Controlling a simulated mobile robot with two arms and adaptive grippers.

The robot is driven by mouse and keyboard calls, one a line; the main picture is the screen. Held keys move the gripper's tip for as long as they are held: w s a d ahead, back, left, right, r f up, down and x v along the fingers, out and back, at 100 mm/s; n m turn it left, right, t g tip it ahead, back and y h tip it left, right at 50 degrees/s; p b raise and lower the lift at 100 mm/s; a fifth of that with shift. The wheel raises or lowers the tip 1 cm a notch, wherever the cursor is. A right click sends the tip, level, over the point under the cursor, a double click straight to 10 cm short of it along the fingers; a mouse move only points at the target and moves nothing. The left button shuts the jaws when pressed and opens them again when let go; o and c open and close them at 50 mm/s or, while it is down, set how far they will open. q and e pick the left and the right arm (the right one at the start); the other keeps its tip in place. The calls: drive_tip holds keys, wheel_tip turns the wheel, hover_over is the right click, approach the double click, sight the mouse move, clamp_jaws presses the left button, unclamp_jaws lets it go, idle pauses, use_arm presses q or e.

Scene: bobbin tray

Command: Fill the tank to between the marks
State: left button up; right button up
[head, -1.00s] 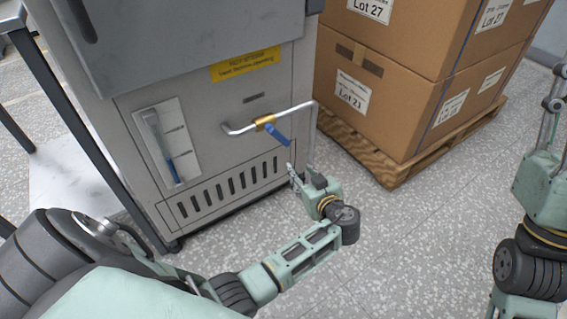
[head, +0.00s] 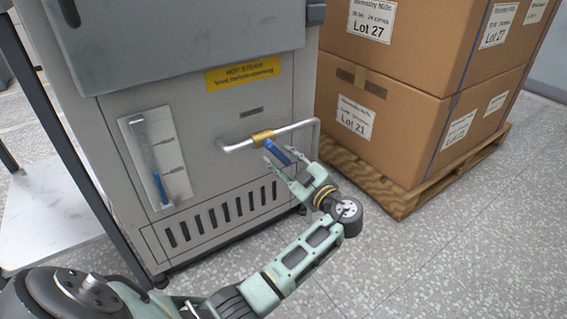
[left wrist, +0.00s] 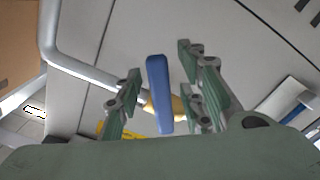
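The blue valve lever (head: 277,152) sits on a brass valve body (head: 262,135) in a bent metal pipe (head: 298,126) on the grey machine's front. My left gripper (head: 295,167) is at the lever, open. In the left wrist view the lever (left wrist: 158,92) stands between the spread fingers (left wrist: 160,78), with gaps on both sides. A sight gauge (head: 143,150) on a pale plate with two marks is left of the valve. Blue liquid (head: 160,188) fills its lower part, its top close to the lower mark. My right gripper is out of view.
The grey machine (head: 115,110) carries a yellow steam warning label (head: 243,74) and vent slots (head: 222,213). Cardboard boxes (head: 420,135) on a wooden pallet (head: 400,200) stand to the right. Speckled floor is clear in front.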

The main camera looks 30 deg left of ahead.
use_arm(q)
drive_tip(key=shift+w+a, duration=0.1)
drive_tip(key=shift+a, duration=0.2)
clamp_jaws()
idle(0.5)
